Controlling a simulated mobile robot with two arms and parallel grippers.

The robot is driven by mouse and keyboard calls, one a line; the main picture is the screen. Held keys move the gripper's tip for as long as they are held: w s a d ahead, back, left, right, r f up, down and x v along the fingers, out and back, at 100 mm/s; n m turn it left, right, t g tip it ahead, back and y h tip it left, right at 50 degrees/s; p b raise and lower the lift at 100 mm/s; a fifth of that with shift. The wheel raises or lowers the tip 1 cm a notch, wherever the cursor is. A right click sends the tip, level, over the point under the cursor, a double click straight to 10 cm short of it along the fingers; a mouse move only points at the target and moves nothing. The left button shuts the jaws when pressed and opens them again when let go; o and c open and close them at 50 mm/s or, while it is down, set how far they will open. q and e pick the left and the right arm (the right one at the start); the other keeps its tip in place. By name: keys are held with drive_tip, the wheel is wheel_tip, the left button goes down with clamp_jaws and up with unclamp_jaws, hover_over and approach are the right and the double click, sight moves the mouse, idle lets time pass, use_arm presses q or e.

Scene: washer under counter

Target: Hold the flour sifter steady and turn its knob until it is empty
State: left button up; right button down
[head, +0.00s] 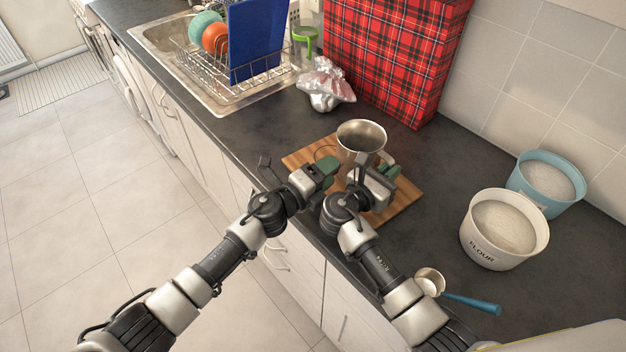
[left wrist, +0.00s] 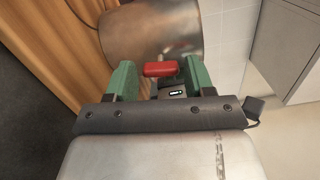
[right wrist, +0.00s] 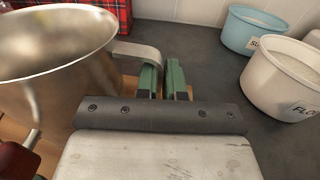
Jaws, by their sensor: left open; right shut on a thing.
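The metal flour sifter (head: 360,135) stands upright over the wooden board (head: 296,160) on the counter. In the right wrist view its visible inner wall (right wrist: 60,62) is bare metal; its bottom is hidden. My right gripper (right wrist: 162,80) is shut on the sifter's flat metal handle (right wrist: 138,54). The red knob (left wrist: 161,69) sits between the parted fingers of my left gripper (left wrist: 160,80), with gaps on both sides. In the head view my left gripper (head: 328,170) is left of the sifter and my right gripper (head: 384,172) is at its lower right.
A white flour tub (head: 480,245) and a blue tub (head: 522,185) stand at the right. A blue-handled scoop (head: 470,302) lies near the front edge. Crumpled foil (head: 326,86), a plaid box (head: 420,60) and a dish rack (head: 215,85) are behind.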

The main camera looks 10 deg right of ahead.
use_arm(q)
drive_tip(key=v, duration=1.1)
drive_tip(key=shift+a, duration=0.25)
drive_tip(key=shift+s, duration=0.1)
